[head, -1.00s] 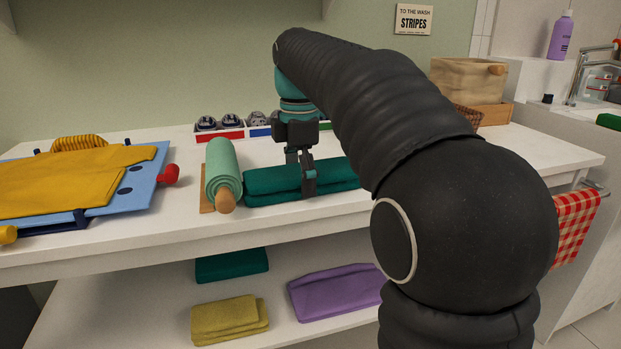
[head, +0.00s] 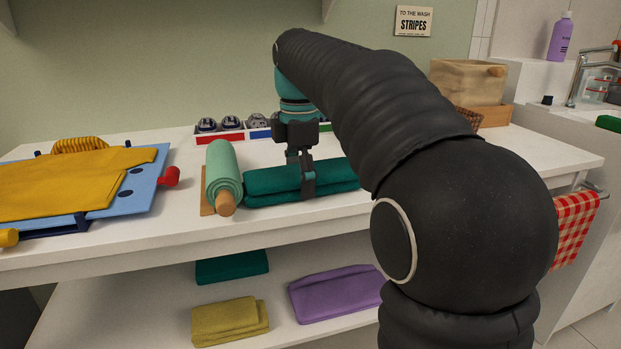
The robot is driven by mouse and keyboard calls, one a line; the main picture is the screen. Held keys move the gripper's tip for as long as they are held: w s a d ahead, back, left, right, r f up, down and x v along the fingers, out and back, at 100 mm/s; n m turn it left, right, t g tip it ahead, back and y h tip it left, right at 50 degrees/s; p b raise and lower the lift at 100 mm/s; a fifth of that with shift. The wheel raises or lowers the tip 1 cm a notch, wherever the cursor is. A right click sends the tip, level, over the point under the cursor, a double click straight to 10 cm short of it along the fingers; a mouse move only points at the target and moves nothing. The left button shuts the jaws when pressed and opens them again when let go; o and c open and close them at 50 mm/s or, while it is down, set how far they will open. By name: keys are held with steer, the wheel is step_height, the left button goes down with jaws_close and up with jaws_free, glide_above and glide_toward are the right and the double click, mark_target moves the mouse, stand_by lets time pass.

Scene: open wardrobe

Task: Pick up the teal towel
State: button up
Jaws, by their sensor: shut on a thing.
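The teal towel (head: 265,182) lies folded on the white worktop, in the middle of the head view. My gripper (head: 302,178) reaches down over it from behind and is shut on it. One finger shows on the towel's near side; the other is mostly hidden behind the towel. The towel appears to rest on the worktop still. Its right end is hidden by my arm. Another dark teal folded cloth (head: 232,267) lies on the shelf below.
A blue folding board (head: 140,185) with a yellow garment (head: 75,182) lies farther left. A divided tray (head: 222,136) is behind. Yellow (head: 230,320) and purple (head: 335,293) cloths lie on the lower shelf.

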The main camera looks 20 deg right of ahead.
steer(key=shift+r+p, duration=2)
steer(key=shift+r, duration=0.25)
steer(key=shift+c, duration=0.3)
steer(key=shift+r, duration=1.05)
